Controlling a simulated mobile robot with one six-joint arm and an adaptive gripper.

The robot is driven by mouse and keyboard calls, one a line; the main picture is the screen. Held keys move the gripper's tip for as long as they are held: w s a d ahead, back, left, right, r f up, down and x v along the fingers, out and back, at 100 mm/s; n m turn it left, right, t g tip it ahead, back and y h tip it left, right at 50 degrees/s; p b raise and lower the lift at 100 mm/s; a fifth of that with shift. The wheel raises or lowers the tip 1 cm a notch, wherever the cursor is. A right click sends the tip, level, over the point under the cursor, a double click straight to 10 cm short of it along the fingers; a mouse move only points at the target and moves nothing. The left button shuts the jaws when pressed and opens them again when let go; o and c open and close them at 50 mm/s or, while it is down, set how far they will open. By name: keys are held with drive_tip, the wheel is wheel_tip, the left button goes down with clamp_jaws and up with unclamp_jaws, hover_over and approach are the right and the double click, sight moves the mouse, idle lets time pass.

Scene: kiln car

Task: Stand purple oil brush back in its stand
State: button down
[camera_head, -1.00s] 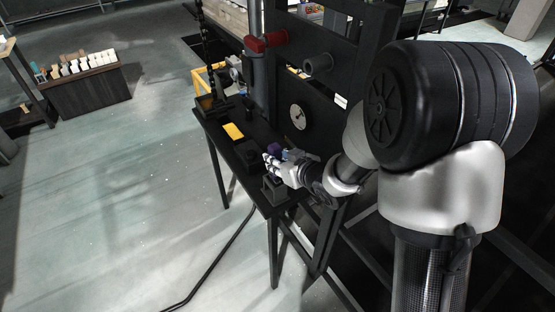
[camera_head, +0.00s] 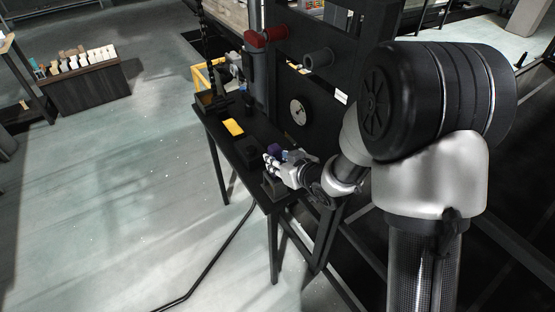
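My gripper (camera_head: 271,166) is over the near end of a narrow black table (camera_head: 233,150), at the end of my outstretched arm. A small purple piece (camera_head: 276,149), which looks like part of the purple oil brush, shows right beside my gripper's fingers. A grey block-like holder (camera_head: 272,187), possibly the stand, sits on the table just below my gripper. The gripper covers much of this spot, and at this size I cannot tell whether its fingers are closed on the brush or whether the brush touches the holder.
A yellow block (camera_head: 233,128) and a dark box (camera_head: 244,151) lie further along the table. A dark crate (camera_head: 80,87) of pale pieces stands far left; the floor between is clear.

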drive_tip(key=c, duration=1.2)
unclamp_jaws()
drive_tip(key=shift+c, duration=0.2)
drive_tip(key=p+v, duration=0.2)
drive_tip(key=v, duration=0.6)
drive_tip(key=shift+p, duration=0.35)
drive_tip(key=shift+r, duration=0.1)
idle(0.4)
wheel_tip(320, 180, up, 10)
idle(0.4)
idle(0.5)
